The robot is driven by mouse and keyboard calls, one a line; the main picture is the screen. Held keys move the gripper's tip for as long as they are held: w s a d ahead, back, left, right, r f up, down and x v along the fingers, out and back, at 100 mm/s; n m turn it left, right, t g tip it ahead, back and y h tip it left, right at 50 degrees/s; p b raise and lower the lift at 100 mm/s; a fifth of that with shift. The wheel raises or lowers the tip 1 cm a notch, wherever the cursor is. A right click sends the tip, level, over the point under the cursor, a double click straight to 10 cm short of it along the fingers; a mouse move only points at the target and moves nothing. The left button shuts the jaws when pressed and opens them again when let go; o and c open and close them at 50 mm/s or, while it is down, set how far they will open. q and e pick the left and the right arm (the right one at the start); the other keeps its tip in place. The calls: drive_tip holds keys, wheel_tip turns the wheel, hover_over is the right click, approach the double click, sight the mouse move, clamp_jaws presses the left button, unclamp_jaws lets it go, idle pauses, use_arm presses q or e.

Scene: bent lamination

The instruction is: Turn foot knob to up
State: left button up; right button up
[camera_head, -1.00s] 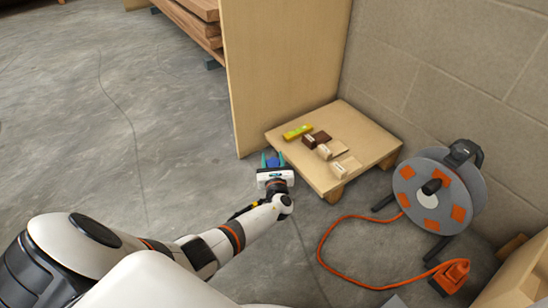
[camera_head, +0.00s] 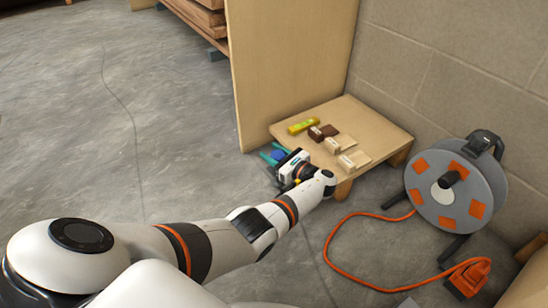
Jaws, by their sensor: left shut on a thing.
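A low wooden platform (camera_head: 375,126) stands on short feet against the wall. A small blue round knob (camera_head: 278,155) shows at its near left edge. My left gripper (camera_head: 274,152) has teal fingers at this edge, closed around the blue knob; the white and dark gripper body partly covers the spot. Which way the knob points is too small to tell. My right gripper is not in view.
A tall wooden panel (camera_head: 290,60) stands behind. The left floor is clear.

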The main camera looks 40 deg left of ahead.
use_arm(q)
drive_tip(key=shift+n+g, duration=0.3)
drive_tip(key=o, duration=1)
drive_tip(key=s+d+p, duration=0.1)
drive_tip(key=d, duration=1)
drive_tip(key=shift+s+d+r, duration=0.15)
drive_tip(key=shift+d+r, duration=0.1)
drive_tip(key=shift+d, duration=0.15)
